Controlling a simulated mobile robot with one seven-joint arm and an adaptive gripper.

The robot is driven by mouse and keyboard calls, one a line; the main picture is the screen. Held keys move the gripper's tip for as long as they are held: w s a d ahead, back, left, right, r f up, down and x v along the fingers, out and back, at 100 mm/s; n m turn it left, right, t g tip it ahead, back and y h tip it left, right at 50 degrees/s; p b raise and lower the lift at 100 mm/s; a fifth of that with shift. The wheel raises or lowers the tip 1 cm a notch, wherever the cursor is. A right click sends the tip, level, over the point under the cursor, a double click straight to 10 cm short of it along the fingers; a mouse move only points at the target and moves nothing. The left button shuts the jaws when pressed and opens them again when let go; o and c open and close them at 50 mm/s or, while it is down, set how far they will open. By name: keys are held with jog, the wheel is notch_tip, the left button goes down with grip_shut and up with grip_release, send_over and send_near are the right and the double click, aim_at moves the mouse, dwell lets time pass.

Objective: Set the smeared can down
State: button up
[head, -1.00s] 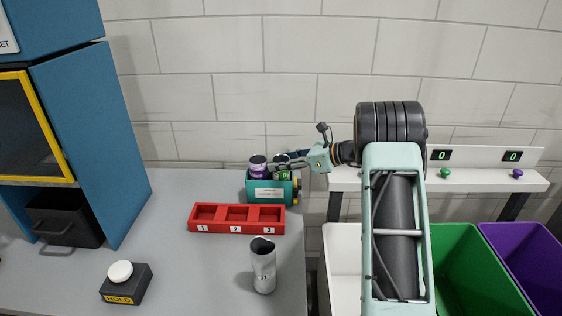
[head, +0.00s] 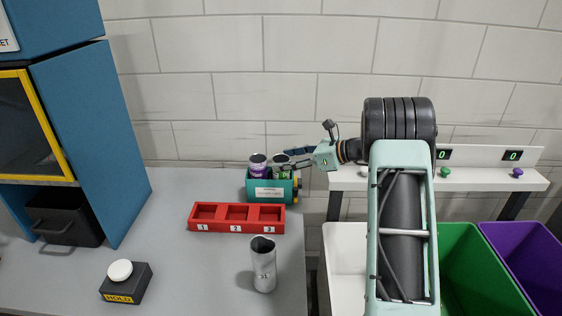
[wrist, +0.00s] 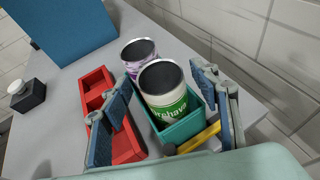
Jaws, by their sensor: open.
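A can with a green label (wrist: 168,108) stands upright in a teal box, beside a can with a purple label (wrist: 137,50). Both also show in the head view, the green one (head: 280,169) partly behind my gripper and the purple one (head: 258,167) to its left. I cannot make out a smear on either. My gripper (head: 293,158) is open at the green can. In the wrist view its fingers (wrist: 161,80) stand apart on both sides of that can. The teal box (head: 268,194) has a white label on its front.
A red tray (head: 236,228) with slots 1, 2 and 3 is empty in front of the box. A grey patterned tumbler (head: 263,268) stands near the table's right edge. A HOLD button (head: 125,283) is at the left. Green (head: 468,262) and purple (head: 524,255) bins stand right.

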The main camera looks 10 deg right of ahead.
jog(key=v, duration=1)
jog(key=shift+b, duration=0.35)
